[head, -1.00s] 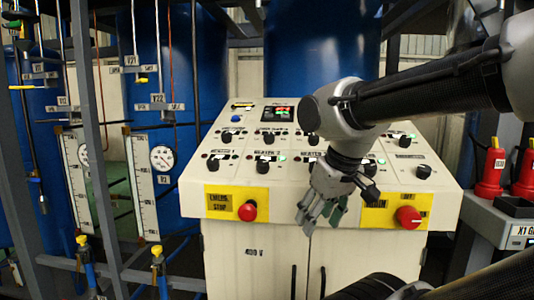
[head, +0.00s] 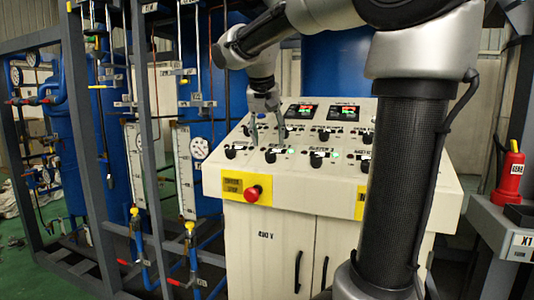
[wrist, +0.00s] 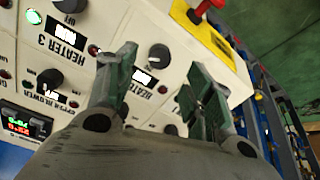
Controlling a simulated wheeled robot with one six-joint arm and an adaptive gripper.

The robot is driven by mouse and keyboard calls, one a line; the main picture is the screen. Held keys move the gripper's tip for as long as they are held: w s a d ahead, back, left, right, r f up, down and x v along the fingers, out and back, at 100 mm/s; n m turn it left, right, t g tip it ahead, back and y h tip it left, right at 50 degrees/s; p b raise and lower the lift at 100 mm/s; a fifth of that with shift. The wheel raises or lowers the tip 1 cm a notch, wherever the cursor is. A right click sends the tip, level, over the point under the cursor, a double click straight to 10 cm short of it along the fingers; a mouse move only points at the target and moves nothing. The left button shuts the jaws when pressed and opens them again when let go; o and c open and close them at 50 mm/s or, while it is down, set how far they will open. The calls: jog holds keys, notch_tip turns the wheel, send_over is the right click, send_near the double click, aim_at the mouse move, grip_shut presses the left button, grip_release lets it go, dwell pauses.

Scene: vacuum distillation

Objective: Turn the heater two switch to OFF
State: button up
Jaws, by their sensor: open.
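The heater two switch is a black knob (head: 271,155) in the front row of the sloped white control panel (head: 215,168), between the heater one knob (head: 231,153) and the heater three knob (head: 316,161). In the wrist view, a black knob (wrist: 159,57), seemingly heater two, shows upside down between and beyond my fingertips. Its pointer setting is too small to read. My gripper (head: 268,141) points down above the panel with its green-padded fingers (wrist: 160,78) spread and empty. Whether the fingers touch the panel I cannot tell.
A red emergency stop button (head: 253,193) on a yellow plate sits on the panel's front face. More knobs and two small displays (head: 343,113) lie behind. My arm hides the panel's right part. Pipes and a grey frame (head: 80,150) stand left.

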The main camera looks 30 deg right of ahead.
aim_at(270, 154)
jog(key=x, duration=0.6)
jog(key=c, duration=1)
